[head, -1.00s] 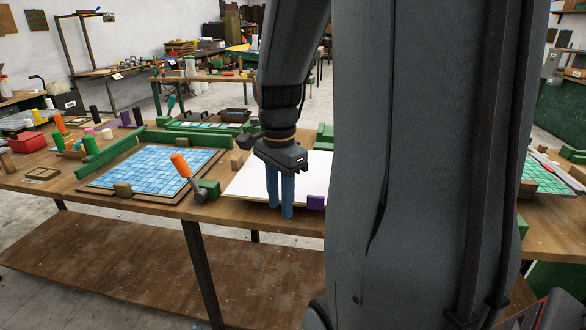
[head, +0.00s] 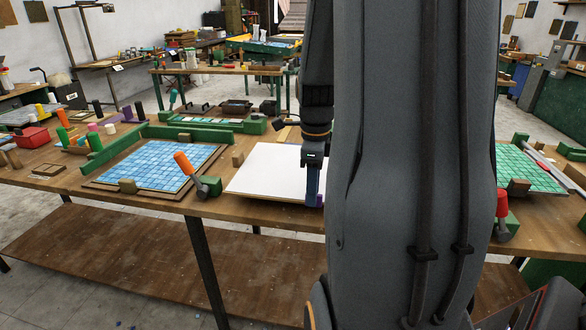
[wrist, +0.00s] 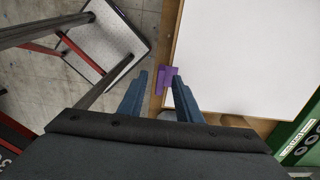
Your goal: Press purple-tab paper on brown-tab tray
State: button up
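The white paper (head: 262,168) lies on the bench left of my arm, with a purple tab (wrist: 166,80) on its edge. In the wrist view the paper (wrist: 250,50) fills the upper right. My gripper (wrist: 160,76) is open, its blue fingers at the purple tab, the right finger closest to it. I cannot tell whether they touch. In the head view my gripper (head: 313,202) is at the paper's front right, partly hidden by my arm. A green-tiled tray (head: 527,165) at the right has a dark brown tab (head: 518,187) at its front.
A blue-tiled tray (head: 160,165) with an olive-brown tab (head: 127,186) lies at the left. A red-handled tool (head: 502,204) stands before the green tray. A green rail (head: 188,134) runs behind the blue tray.

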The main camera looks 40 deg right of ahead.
jog(key=shift+f, duration=0.85)
jog(key=shift+c, duration=0.2)
grip_shut()
